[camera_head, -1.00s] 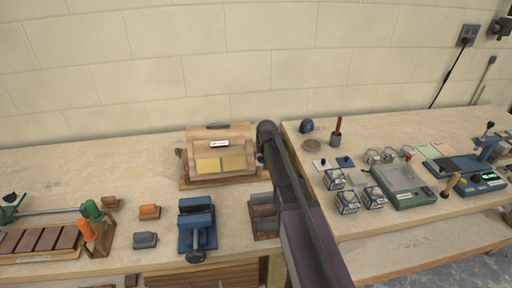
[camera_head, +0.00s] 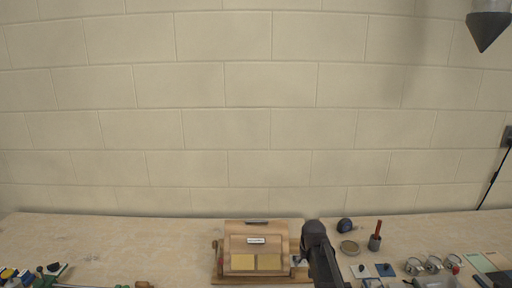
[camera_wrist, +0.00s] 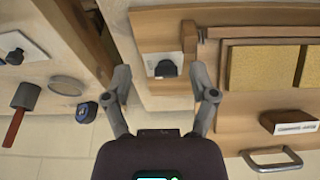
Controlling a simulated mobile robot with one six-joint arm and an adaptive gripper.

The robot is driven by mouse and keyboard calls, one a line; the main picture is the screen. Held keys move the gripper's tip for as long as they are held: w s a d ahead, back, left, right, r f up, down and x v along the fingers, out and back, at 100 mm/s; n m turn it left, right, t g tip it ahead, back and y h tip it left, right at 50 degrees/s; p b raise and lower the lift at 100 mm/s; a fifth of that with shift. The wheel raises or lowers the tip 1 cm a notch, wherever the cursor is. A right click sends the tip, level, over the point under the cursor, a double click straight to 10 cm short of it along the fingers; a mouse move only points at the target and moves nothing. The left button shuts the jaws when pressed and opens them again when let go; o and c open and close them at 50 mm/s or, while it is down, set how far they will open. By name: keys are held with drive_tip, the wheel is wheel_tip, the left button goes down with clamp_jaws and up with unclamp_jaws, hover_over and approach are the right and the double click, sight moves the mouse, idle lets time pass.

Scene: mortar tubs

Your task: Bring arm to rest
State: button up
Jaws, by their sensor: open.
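My gripper (camera_wrist: 162,82) shows in the wrist view with its two fingers spread apart and nothing between the tips. Beyond the fingers are a small pale plate with a black knob (camera_wrist: 163,66) and the wooden box (camera_wrist: 265,25) with yellow panels, seen upside down. The gap between fingers and box cannot be judged exactly. In the head view my dark arm rises at the lower middle, just right of the wooden box (camera_head: 257,236). The gripper itself is not clear there.
Right of my arm stand a blue round item (camera_head: 345,225), a flat disc (camera_head: 349,247), a red-handled tool (camera_head: 376,240) and several small items. A grey cone (camera_head: 489,30) shows at the top right. The left bench (camera_head: 130,237) has clear room at the back.

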drive_tip(key=s+r+g+p, duration=0.1)
drive_tip(key=s+r+p, duration=0.5)
drive_tip(key=s, duration=0.3)
drive_tip(key=s+r+g+p, duration=0.2)
drive_tip(key=s+r+p, duration=0.3)
drive_tip(key=s, duration=0.5)
drive_tip(key=shift+a+r+p, duration=0.35)
drive_tip(key=shift+a+r, duration=0.1)
drive_tip(key=shift+r, duration=0.25)
drive_tip(key=shift+w, duration=0.1)
wheel_tip(320, 180, down, 5)
drive_tip(key=b, duration=0.5)
